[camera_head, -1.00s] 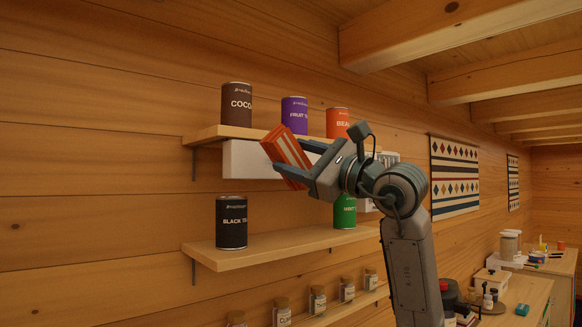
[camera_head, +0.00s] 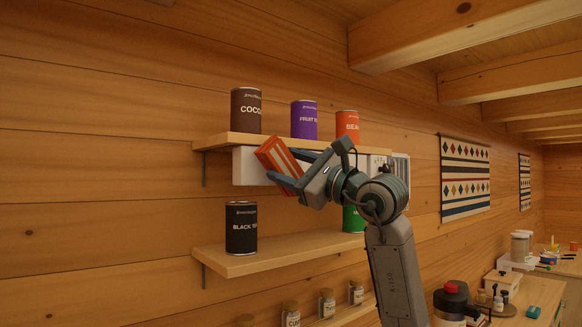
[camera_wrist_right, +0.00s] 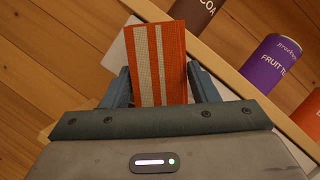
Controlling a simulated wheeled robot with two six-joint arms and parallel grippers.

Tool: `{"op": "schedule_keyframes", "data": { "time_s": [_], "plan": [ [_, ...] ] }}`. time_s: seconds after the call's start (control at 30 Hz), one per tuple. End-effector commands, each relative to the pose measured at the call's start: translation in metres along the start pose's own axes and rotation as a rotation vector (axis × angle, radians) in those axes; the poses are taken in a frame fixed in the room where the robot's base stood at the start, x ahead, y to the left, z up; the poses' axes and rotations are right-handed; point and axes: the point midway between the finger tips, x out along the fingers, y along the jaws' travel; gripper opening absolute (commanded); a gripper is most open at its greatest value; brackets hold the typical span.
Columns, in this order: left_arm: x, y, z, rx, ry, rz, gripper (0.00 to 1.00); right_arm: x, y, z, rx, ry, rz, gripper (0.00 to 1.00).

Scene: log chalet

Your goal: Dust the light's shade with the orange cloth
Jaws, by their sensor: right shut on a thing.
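A long white box-like light shade (camera_head: 243,168) is mounted right under the upper shelf; its middle is hidden behind my gripper and the cloth. The orange cloth (camera_head: 274,153), with pale stripes, looks like a folded pad and is held tilted. My right gripper (camera_head: 284,166) is shut on it, in front of the shade's left part. In the right wrist view the cloth (camera_wrist_right: 160,62) stands between the two fingers, with a pale edge of the shade beside it. I cannot tell whether the cloth touches the shade. My left gripper is not in view.
The upper shelf (camera_head: 225,140) carries a brown cocoa can (camera_head: 246,110), a purple can (camera_head: 304,120) and an orange can (camera_head: 347,125), close above my gripper. The lower shelf (camera_head: 240,262) holds a black tin (camera_head: 241,228) and a green one (camera_head: 353,219). Spice jars stand below.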

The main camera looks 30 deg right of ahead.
Motion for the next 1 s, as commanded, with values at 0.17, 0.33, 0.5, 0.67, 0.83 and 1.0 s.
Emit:
{"op": "schedule_keyframes", "data": {
  "time_s": [0.17, 0.33, 0.5, 0.67, 0.83, 1.0],
  "plan": [
    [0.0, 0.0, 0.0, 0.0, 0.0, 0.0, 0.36, 0.0, 0.0, 0.0, 0.0, 0.0, 0.0, 0.35],
    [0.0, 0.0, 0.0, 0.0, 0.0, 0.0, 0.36, 0.003, 0.0, -0.001, 0.001, 0.0, 0.0, 0.35],
    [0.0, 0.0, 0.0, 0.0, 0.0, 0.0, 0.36, 0.006, 0.0, -0.002, 0.002, 0.0, 0.0, 0.35],
    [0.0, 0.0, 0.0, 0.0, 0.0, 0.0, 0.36, 0.009, 0.0, -0.004, 0.001, 0.0, 0.0, 0.35],
    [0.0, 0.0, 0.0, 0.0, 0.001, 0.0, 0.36, 0.012, 0.0, -0.005, 0.001, -0.001, 0.0, 0.35],
    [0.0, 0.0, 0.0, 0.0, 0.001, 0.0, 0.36, 0.015, 0.0, -0.006, 0.001, -0.001, 0.0, 0.35]
  ]
}}
